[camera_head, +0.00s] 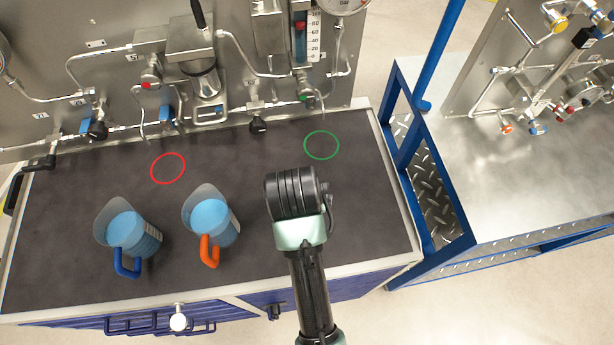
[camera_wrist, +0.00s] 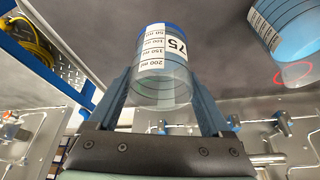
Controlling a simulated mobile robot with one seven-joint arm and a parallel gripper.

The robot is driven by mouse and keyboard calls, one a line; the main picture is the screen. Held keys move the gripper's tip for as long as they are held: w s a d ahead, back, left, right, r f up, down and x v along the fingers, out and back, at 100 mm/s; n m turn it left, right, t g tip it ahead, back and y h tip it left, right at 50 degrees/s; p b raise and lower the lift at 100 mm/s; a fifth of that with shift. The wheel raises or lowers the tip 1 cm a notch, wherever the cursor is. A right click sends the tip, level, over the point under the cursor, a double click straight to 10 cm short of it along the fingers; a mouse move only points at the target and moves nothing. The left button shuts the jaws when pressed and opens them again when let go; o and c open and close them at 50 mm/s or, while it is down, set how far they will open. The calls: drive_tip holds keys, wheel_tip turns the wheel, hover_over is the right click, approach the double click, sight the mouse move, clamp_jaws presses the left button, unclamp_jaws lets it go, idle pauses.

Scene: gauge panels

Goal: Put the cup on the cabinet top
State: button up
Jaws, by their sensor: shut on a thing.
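A clear cup (camera_wrist: 151,84) with a blue base, a measuring scale and a "75" label is between the fingers of my gripper (camera_wrist: 163,92) in the wrist view. My gripper is shut on it. In the head view my arm covers the gripper and this cup, over the right part of the dark cabinet top (camera_head: 370,215). Faint green shows through the cup in the wrist view. Whether its base touches the cabinet top cannot be told.
A blue-handled cup (camera_head: 128,235) and an orange-handled cup (camera_head: 209,218), both with blue contents, stand on the left half. A red ring (camera_head: 168,168) and a green ring (camera_head: 321,145) mark the top. The gauge panel (camera_head: 120,60) and its pipes border the back.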

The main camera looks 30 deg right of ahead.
drive_tip(key=f, duration=0.4)
drive_tip(key=shift+s+a+p, duration=0.25)
drive_tip(key=shift+s+p, duration=0.05)
drive_tip(key=shift+w+d+f, duration=0.1)
drive_tip(key=shift+f, duration=2.25)
